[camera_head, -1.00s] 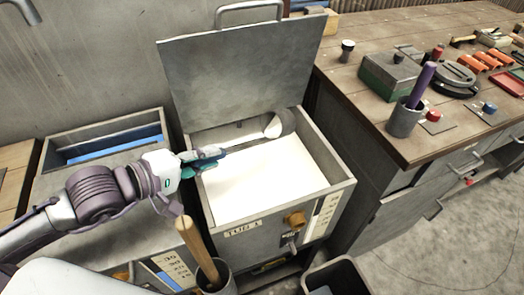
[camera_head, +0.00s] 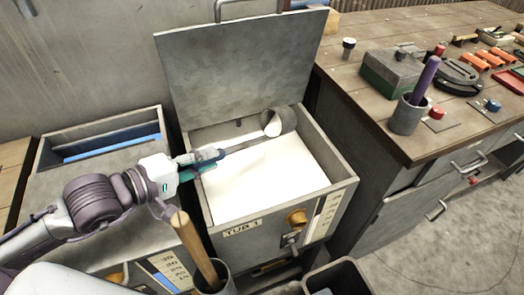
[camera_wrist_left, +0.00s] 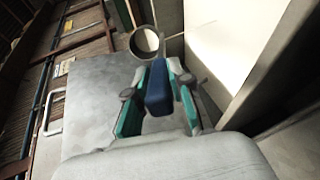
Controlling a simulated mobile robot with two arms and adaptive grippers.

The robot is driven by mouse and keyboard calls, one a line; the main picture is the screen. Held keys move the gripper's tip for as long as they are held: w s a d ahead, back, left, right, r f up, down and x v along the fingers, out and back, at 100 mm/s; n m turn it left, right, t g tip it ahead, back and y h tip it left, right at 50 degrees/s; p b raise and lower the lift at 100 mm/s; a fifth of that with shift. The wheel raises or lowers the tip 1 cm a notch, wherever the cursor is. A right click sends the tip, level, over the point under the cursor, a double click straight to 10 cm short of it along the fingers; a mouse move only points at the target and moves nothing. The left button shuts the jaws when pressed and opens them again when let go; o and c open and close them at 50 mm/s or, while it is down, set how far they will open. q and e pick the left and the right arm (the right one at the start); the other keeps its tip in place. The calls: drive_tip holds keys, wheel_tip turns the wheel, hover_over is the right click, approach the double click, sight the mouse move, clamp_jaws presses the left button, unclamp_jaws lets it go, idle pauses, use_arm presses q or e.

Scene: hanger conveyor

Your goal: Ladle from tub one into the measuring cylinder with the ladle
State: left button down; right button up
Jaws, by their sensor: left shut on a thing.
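Tub one (camera_head: 270,224), a grey box labelled "TUB 1", stands open in the middle of the head view with white content (camera_head: 262,180) inside. Its lid (camera_head: 245,70) is raised against the back. My left gripper (camera_head: 212,161) is shut on the blue handle of the ladle, over the tub's left side. The ladle's grey bowl (camera_head: 280,122) is near the tub's back right corner, with white showing in its opening. In the left wrist view the blue handle (camera_wrist_left: 158,88) sits between the fingers and the bowl (camera_wrist_left: 146,42) lies beyond. I cannot identify a measuring cylinder. My right gripper is out of view.
A second tub with blue content (camera_head: 110,147) stands at the left. A container with a wooden handle (camera_head: 196,250) is in front. The wooden workbench (camera_head: 375,115) at the right holds a grey cup (camera_head: 407,117), a green box and tools. An open bin (camera_head: 335,280) is at the bottom.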

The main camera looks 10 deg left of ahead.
use_arm(q)
drive_tip(key=shift+a+f+b, duration=0.1)
drive_tip(key=shift+f+b, duration=0.3)
drive_tip(key=shift+b, duration=0.15)
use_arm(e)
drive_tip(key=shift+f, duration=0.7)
use_arm(q)
drive_tip(key=shift+s, duration=0.1)
drive_tip(key=shift+f, duration=0.15)
drive_tip(key=shift+s+f+t+h+b, duration=0.15)
drive_tip(key=shift+f+t+h+b, duration=0.35)
drive_tip(key=shift+f+b, duration=1.05)
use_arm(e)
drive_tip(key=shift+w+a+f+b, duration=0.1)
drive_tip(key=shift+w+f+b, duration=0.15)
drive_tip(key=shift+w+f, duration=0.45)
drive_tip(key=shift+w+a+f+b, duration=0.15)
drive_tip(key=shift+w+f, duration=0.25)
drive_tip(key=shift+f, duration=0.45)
use_arm(q)
drive_tip(key=shift+r, duration=0.4)
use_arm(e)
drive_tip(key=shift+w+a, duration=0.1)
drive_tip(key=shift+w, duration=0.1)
